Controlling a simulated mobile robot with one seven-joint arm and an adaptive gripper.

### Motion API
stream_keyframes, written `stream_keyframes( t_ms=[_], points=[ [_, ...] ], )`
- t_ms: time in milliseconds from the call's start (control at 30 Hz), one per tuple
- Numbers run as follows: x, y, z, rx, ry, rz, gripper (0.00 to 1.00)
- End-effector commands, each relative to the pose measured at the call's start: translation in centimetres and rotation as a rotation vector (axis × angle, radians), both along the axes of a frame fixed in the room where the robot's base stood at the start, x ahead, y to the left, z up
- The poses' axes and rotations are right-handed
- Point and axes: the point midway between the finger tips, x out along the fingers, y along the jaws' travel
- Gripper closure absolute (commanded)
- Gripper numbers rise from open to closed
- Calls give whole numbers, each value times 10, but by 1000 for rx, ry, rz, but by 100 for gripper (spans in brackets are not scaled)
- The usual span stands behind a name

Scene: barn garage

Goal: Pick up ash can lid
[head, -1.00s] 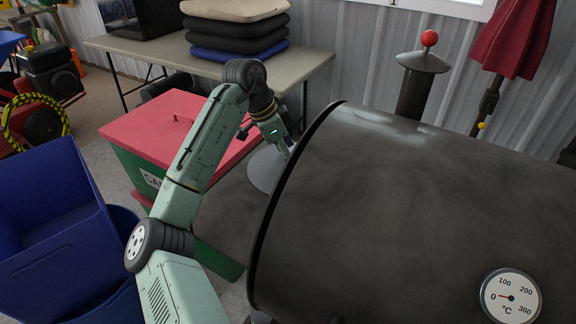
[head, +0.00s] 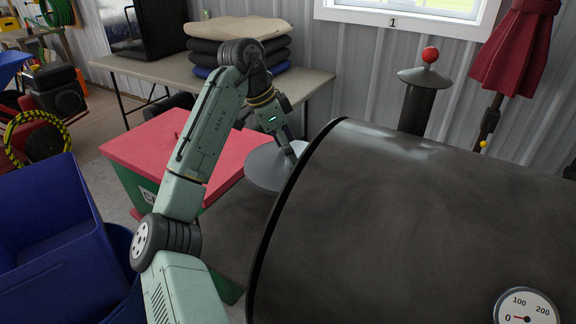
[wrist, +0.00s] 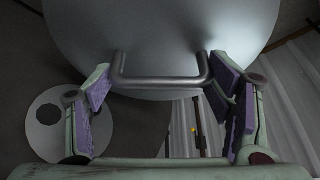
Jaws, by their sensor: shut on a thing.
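The ash can lid (wrist: 165,30) is a round grey metal disc with a bar handle (wrist: 160,82), filling the top of the wrist view. In the head view the lid (head: 266,170) shows beside the left end of the black drum, which hides part of it. My gripper (wrist: 160,85) has its purple-padded fingers at the two ends of the handle and is shut on it. In the head view my gripper (head: 289,150) is at the lid, its fingertips partly hidden by the drum rim. The can itself cannot be made out.
The large black drum (head: 400,220) with a dial is close on the right. Blue bins (head: 50,230) are at lower left. A table (head: 305,88) with stacked cushions is behind.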

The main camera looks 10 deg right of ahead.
Motion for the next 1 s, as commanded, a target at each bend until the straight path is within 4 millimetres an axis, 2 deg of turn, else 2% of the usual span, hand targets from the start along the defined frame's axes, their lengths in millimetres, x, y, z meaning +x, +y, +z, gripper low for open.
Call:
stream_keyframes(
  t_ms=[600, 833, 867, 1000],
  points=[
    [106, 86, 3, -1, 3, 4, 59],
    [132, 107, 5, -1, 2, 1, 59],
    [135, 108, 12, -3, 3, 1, 59],
    [145, 115, 11, -6, 0, 3, 59]
  ],
)
